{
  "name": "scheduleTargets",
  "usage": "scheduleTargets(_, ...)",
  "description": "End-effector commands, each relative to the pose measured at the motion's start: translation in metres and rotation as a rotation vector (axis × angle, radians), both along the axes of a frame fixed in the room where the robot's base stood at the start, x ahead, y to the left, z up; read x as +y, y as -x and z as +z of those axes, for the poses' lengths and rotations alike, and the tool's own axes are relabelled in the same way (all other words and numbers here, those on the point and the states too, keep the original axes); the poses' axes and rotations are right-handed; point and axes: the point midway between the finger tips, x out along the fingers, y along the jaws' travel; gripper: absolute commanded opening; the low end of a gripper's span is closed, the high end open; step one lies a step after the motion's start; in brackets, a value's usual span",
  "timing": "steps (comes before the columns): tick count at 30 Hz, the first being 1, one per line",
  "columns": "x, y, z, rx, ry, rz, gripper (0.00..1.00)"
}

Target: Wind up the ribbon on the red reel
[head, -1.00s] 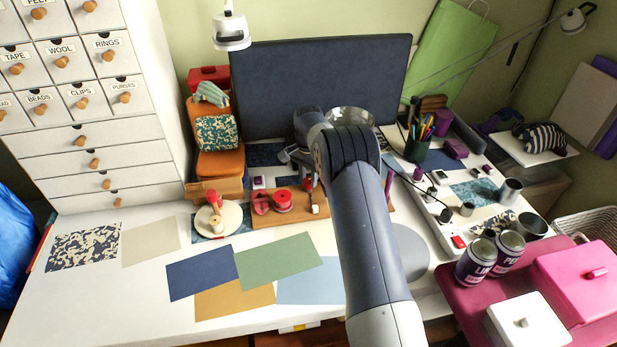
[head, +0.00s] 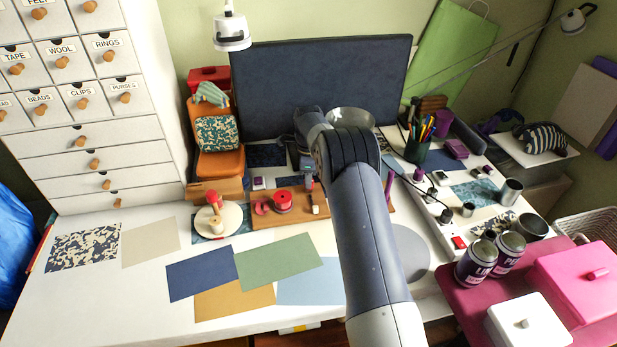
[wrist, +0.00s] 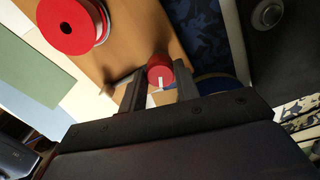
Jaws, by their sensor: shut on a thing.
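The red reel (head: 282,200) sits on a wooden board (head: 262,223) on the white worktop. In the wrist view the reel (wrist: 72,22) is at the upper left, a round red disc with a dark centre hole and a pale rim beneath. My gripper (head: 308,180) is just right of the reel in the head view. In the wrist view my gripper (wrist: 159,78) is shut on a small red knob (wrist: 160,68) with a white mark. The knob is apart from the reel disc. I cannot clearly make out the ribbon or how the knob joins the reel.
A round cream stand (head: 232,217) with a red top is left of the board. Another red piece (head: 262,207) lies beside the reel. Coloured sheets (head: 200,272) cover the front worktop. A dark upright panel (head: 290,80) stands behind. Tins (head: 476,263) stand at the right.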

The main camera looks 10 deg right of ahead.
Motion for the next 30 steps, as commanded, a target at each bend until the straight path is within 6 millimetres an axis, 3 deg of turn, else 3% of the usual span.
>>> scheduleTargets(15,-0.0004,-0.0013,0.0016,-0.004,0.001,-0.347,0.07)
scheduleTargets(30,-0.0005,-0.0014,0.0017,-0.004,0.0,-0.415,0.07)
